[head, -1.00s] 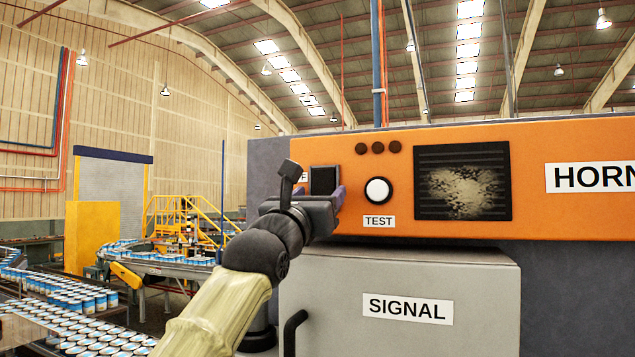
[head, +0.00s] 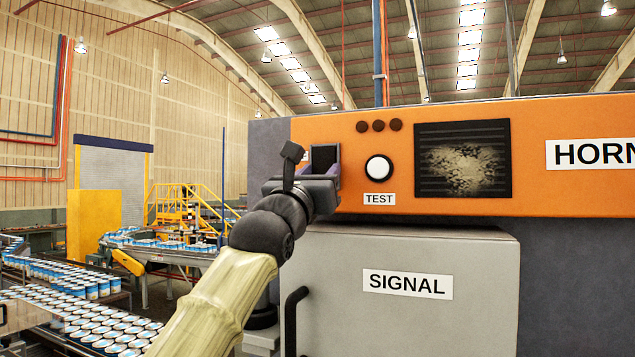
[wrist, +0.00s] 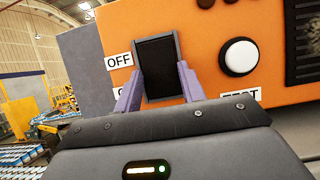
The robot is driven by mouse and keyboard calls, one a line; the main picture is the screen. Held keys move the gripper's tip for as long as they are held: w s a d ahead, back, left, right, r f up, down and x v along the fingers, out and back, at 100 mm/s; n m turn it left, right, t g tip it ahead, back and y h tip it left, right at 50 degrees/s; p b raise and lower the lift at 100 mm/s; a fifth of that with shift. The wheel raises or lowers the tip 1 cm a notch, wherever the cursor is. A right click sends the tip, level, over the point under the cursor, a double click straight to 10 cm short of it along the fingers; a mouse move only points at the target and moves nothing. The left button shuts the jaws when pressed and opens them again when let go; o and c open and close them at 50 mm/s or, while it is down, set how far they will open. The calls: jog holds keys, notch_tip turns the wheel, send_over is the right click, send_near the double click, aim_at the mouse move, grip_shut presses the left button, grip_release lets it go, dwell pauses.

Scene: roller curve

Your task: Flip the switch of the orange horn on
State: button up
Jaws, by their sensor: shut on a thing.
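The orange horn panel (head: 450,205) faces me, with a black rocker switch (wrist: 158,68) in a grey frame at its left end. The switch also shows in the head view (head: 324,156), partly covered by my gripper. In the wrist view an OFF label (wrist: 119,60) is beside the switch's upper left. A second label below it is mostly hidden by a finger. My gripper (wrist: 158,92) has one purple-grey finger on each side of the switch's lower part, shut on it. The rocker's exact tilt is hard to tell.
A round white TEST button (head: 379,168) is right of the switch, with a dark grille (head: 463,160) beyond. A grey SIGNAL box (head: 410,260) juts out below the panel. Conveyors with cans (head: 90,325) run at the left.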

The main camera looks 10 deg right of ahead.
jog(key=shift+d+f+t+h+b, duration=0.1)
jog(key=shift+f+t+h+b, duration=0.4)
jog(key=shift+b, duration=1.35)
jog(key=shift+w+r+t+b, duration=0.1)
jog(key=shift+r+t+b, duration=0.05)
jog(key=shift+t+b, duration=0.2)
jog(key=shift+w+r+b, duration=0.1)
jog(key=shift+b, duration=0.2)
jog(key=o, duration=1)
